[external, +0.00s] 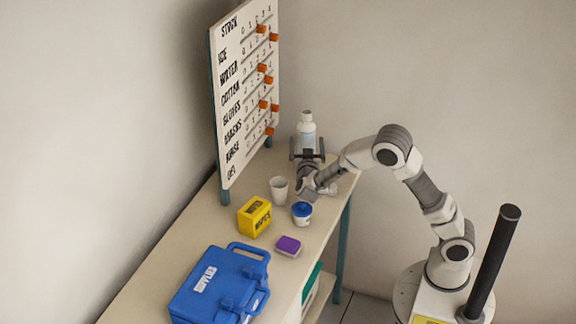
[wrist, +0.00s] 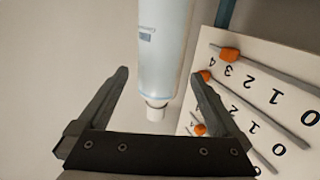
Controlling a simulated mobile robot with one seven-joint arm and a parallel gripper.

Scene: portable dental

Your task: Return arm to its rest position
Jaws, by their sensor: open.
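My gripper (external: 307,146) is at the far end of the table, low over the top, with my arm stretched out to it from the right. Its two fingers are spread wide in the wrist view (wrist: 158,76). A white bottle with a pale blue label (external: 307,130) stands just beyond the fingers, its lower part hidden by the gripper. In the wrist view the bottle (wrist: 165,45) appears cap down in the gap between the fingers, with space on both sides. I cannot tell how far past the fingertips it is.
The stock board (external: 232,110) with orange sliders stands along the left. Near my gripper are a white cup (external: 279,190) and a blue-lidded jar (external: 301,217). A yellow wipes box (external: 254,217), a purple-topped block (external: 288,246) and a blue supplies case (external: 215,290) lie nearer. Right of the table is open.

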